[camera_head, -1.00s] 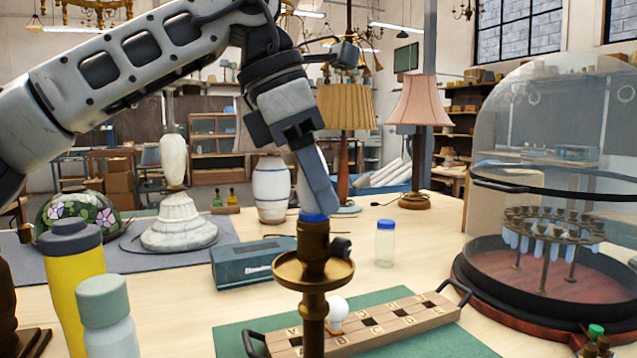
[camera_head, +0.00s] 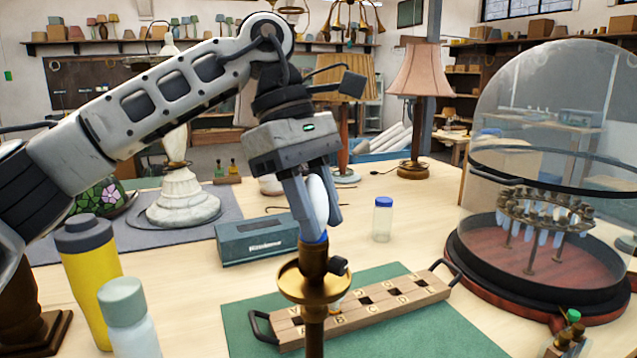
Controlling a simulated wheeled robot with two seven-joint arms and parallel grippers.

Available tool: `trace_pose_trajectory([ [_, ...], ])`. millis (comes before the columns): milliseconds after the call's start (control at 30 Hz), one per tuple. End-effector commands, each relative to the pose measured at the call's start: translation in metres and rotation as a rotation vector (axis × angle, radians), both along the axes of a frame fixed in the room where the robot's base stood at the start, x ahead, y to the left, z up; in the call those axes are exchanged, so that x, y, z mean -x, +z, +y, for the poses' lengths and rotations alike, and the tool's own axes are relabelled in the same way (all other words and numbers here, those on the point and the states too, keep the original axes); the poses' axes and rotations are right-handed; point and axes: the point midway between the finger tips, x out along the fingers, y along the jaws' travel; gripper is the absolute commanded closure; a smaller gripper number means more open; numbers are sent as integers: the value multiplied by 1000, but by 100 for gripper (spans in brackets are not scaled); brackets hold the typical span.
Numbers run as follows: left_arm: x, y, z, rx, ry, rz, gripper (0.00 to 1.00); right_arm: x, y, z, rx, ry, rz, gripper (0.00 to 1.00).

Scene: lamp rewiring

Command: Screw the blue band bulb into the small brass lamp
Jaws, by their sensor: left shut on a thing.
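The small brass lamp (camera_head: 314,284) stands upright in the front middle, with a round dish below its socket and a dark knob on the socket's right side. The blue band bulb (camera_head: 318,190) is upright at the top of the socket. Its white glass shows between the fingers, and its blue band shows just above the brass rim. Its base is hidden, so I cannot tell how deep it sits. My left gripper (camera_head: 314,208) is shut on the bulb from above. My right gripper is not in view.
A lettered wooden rack (camera_head: 385,312) with black handles lies on a green mat behind the lamp. A yellow bottle (camera_head: 92,278) and a pale bottle (camera_head: 130,325) stand at left. A teal box (camera_head: 257,240) and a blue-capped jar (camera_head: 382,220) stand behind. A glass dome (camera_head: 520,120) fills the right.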

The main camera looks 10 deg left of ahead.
Motion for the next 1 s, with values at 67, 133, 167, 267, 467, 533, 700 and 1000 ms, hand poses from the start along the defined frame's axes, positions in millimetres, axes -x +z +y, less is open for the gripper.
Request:
trace_pose_trajectory([
  [67,0,1,0,-2,-83,5,96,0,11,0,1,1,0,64],
  [133,0,-1,0,-2,-158,3,96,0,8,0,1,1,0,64],
  [167,0,-1,0,-1,-181,3,96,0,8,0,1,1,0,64],
  [267,1,0,1,-2,-212,2,96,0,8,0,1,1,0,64],
  [467,1,0,1,-1,-208,0,49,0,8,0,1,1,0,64],
  [533,0,0,1,-1,-208,-1,43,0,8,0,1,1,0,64],
  [700,1,1,1,0,-208,0,43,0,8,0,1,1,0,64],
  [1000,1,1,1,0,-206,-1,43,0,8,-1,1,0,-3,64],
])
